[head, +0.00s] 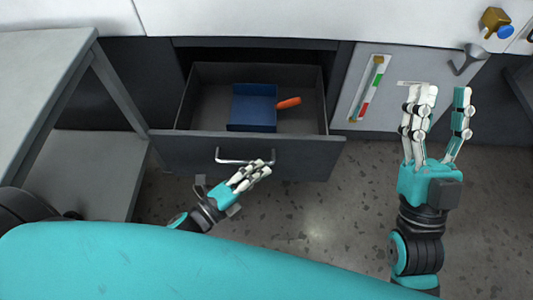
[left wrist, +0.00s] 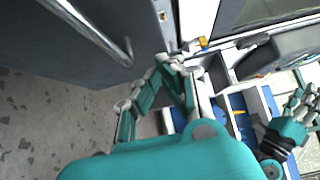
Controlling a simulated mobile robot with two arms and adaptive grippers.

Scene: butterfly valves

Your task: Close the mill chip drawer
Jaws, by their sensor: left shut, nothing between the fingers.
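The mill chip drawer (head: 250,156) is a dark grey drawer, pulled out of the machine, with its open top facing me in the head view. A pale bar handle (head: 245,161) is on its front; the bar also shows in the left wrist view (left wrist: 92,30). My left gripper (head: 264,170) is shut and empty, just in front of the drawer front near the handle's right end. I cannot tell whether it touches. In the left wrist view its fingertips (left wrist: 172,62) come together beside the drawer front. My right gripper (head: 440,98) is open and empty, right of the drawer.
A blue bin (head: 254,106) and an orange-handled item (head: 288,103) lie inside the drawer. A grey table (head: 45,75) stands at the left. A panel with a red, white and green strip (head: 371,88) is right of the drawer. The speckled floor (head: 310,225) in front is clear.

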